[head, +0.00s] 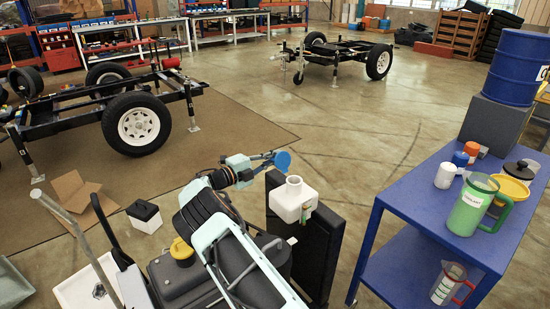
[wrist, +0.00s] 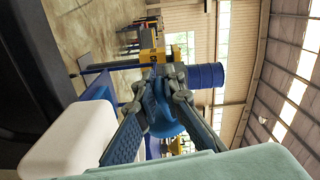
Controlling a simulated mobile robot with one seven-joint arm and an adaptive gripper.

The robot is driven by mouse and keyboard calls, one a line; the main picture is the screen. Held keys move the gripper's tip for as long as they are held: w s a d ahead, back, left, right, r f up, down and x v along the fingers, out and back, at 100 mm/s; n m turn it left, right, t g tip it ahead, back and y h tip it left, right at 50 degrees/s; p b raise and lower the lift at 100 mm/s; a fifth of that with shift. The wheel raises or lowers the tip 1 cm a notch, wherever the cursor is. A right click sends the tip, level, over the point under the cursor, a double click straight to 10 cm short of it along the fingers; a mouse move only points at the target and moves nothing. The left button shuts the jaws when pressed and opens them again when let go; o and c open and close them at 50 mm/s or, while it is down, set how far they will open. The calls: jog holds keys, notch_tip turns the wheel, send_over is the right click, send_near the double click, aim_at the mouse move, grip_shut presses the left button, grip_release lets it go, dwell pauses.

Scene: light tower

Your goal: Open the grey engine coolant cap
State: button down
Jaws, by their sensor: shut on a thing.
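My gripper (head: 268,160) is shut on a round blue cap (head: 282,160) and holds it in the air above and left of the white tank. In the wrist view the blue cap (wrist: 164,122) sits between the two fingers (wrist: 160,95). The white tank (head: 290,203) stands upright with a bare, open neck on top. Part of it shows pale at the lower left of the wrist view (wrist: 72,138). A dark engine block with a yellow cap (head: 181,250) lies left of the tank, partly hidden by my arm. I cannot make out a grey cap.
A blue cart (head: 405,200) at the right carries a green-filled jug (head: 467,212), small bottles and a yellow tub. A black-and-white box (head: 145,216) and an open carton (head: 80,200) are at the left.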

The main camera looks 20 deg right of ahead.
jog(key=c, duration=2.1)
grip_release()
jog(key=shift+a+f, duration=0.2)
jog(key=shift+f, duration=0.15)
jog(key=shift+d+r, duration=0.1)
jog(key=v, duration=1.2)
